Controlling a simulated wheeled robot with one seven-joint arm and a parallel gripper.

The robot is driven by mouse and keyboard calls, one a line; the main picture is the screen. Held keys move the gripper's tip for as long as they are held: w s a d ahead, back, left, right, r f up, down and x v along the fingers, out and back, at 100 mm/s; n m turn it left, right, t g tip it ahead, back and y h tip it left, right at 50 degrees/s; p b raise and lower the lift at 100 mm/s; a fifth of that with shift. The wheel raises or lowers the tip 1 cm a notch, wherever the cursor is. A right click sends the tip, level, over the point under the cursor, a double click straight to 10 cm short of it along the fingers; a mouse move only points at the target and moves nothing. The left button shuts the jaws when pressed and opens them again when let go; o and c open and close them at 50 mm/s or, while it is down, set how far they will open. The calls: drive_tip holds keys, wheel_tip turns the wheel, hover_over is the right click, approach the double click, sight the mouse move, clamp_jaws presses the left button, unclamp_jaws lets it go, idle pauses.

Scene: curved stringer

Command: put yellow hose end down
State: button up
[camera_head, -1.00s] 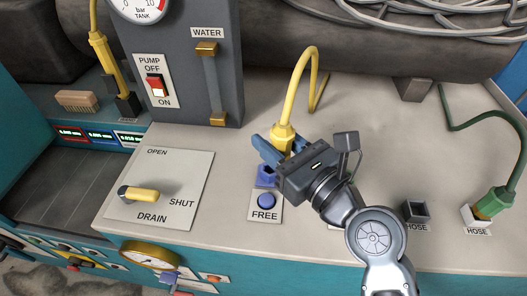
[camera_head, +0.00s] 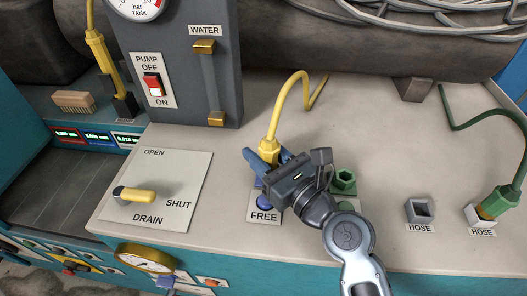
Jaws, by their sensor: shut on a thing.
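The yellow hose end (camera_head: 268,149) is a flared yellow collar on a yellow hose that arches up and back over the worktop. My gripper (camera_head: 267,158) has its blue fingers around the lower part of the hose end and is shut on it. The hose end is roughly upright, above or near a blue fitting (camera_head: 258,183) mostly hidden behind my gripper. I cannot tell whether its bottom touches anything.
A blue button (camera_head: 264,203) marked FREE lies just in front, partly covered. A green hexagonal socket (camera_head: 344,180) stands right of my gripper. An empty grey HOSE socket (camera_head: 420,211) and a green hose end (camera_head: 500,203) in another stand at right. The DRAIN lever (camera_head: 135,195) is at left.

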drive_tip(key=o, duration=1.1)
drive_tip(key=shift+f, duration=0.1)
drive_tip(key=shift+r, duration=0.25)
drive_tip(key=b+v, duration=0.1)
drive_tip(key=v, duration=1.1)
drive_tip(key=shift+d, duration=0.1)
